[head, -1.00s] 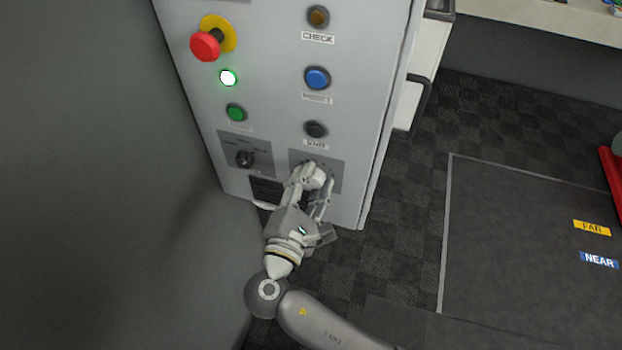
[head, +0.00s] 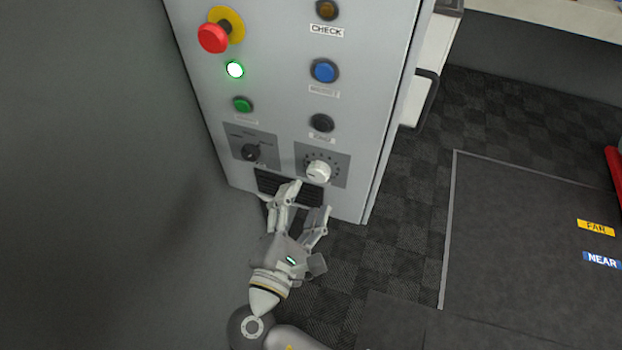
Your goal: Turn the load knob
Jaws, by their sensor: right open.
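A white round knob (head: 318,172) sits on a grey dial plate (head: 338,166) with a ring of dots, low on the right of the light grey control cabinet (head: 285,60). I take it for the load knob; its label cannot be read. My right gripper (head: 305,196) is open and empty just below the knob, apart from it, with its fingers pointing up toward the panel. The knob is fully in view. My left gripper is not in view.
A black selector switch (head: 251,152) is left of the knob. Above are a black button (head: 321,123), a blue button (head: 324,71), a green button (head: 243,104), a lit lamp (head: 235,69) and a red emergency stop (head: 212,38). A wall (head: 100,180) stands close on the left.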

